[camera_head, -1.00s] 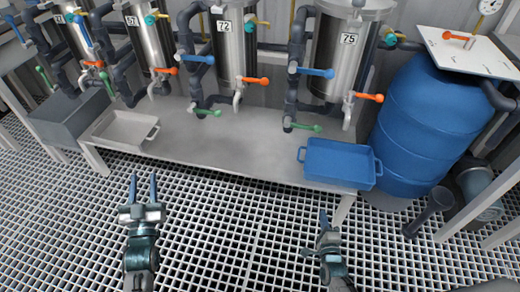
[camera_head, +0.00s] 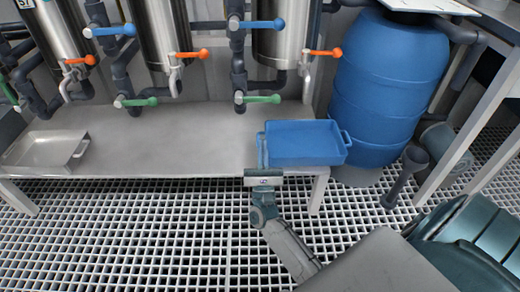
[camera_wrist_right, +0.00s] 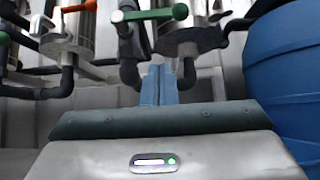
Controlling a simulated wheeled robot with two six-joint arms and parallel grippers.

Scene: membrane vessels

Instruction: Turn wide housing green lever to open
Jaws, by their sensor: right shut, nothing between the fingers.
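The right-hand steel housing (camera_head: 281,45) looks widest, its top cut off. Its green lever (camera_head: 264,98) sits low on the dark pipe and sticks out to the right, roughly level. My right gripper (camera_head: 262,143) is shut and empty, below this lever and apart from it, at the left edge of the blue tray. In the right wrist view, my shut fingers (camera_wrist_right: 159,84) point up at the pipes, below a green lever (camera_wrist_right: 156,14). My left gripper is out of view.
A blue tray (camera_head: 326,160) sits on the grey bench (camera_head: 190,151) by a blue barrel (camera_head: 385,75). Orange (camera_head: 326,53) and blue (camera_head: 262,24) levers are above the green one. Another housing (camera_head: 160,40) with a green lever (camera_head: 135,102) stands left. A metal tray (camera_head: 42,166) is far left.

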